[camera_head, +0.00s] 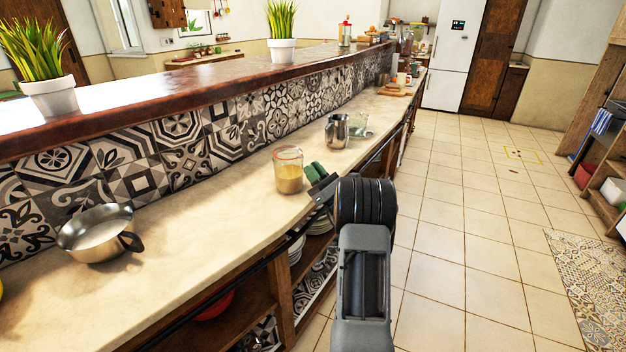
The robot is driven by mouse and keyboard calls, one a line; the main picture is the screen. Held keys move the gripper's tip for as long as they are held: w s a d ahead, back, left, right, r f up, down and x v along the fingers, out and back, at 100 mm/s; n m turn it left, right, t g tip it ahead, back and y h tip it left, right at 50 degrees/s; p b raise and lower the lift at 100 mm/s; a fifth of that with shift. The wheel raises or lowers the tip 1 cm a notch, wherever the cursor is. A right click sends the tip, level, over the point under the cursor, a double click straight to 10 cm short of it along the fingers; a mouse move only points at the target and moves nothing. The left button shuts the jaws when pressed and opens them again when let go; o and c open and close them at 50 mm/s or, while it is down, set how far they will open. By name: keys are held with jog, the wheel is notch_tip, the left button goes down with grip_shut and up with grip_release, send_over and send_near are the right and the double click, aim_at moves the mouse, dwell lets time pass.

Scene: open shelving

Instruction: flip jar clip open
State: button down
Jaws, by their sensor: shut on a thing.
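A glass jar (289,178) with yellowish-brown contents stands upright on the pale counter (190,222). A reddish rim shows at its top. My gripper (313,171), with green fingers, is at the jar's right side, near its upper half. It is shut on the jar's clip, as far as I can judge. The clip is too small and too hidden by the fingers to make out, so I cannot tell its position.
A metal pot (97,236) stands at the left of the counter. A metal pitcher (337,132) and a glass bowl (357,122) stand behind the jar. A tiled wall (185,150) runs along the counter's back. The floor (455,220) to the right is clear.

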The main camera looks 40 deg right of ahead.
jog(key=shift+f+t+b, duration=0.15)
jog(key=shift+t+b, duration=0.25)
jog(key=shift+b, duration=0.1)
jog(key=c, duration=1)
grip_release()
jog(key=shift+c, duration=0.2)
jog(key=b+v, duration=1.2)
jog(key=v, duration=0.2)
jog(key=shift+w, duration=0.15)
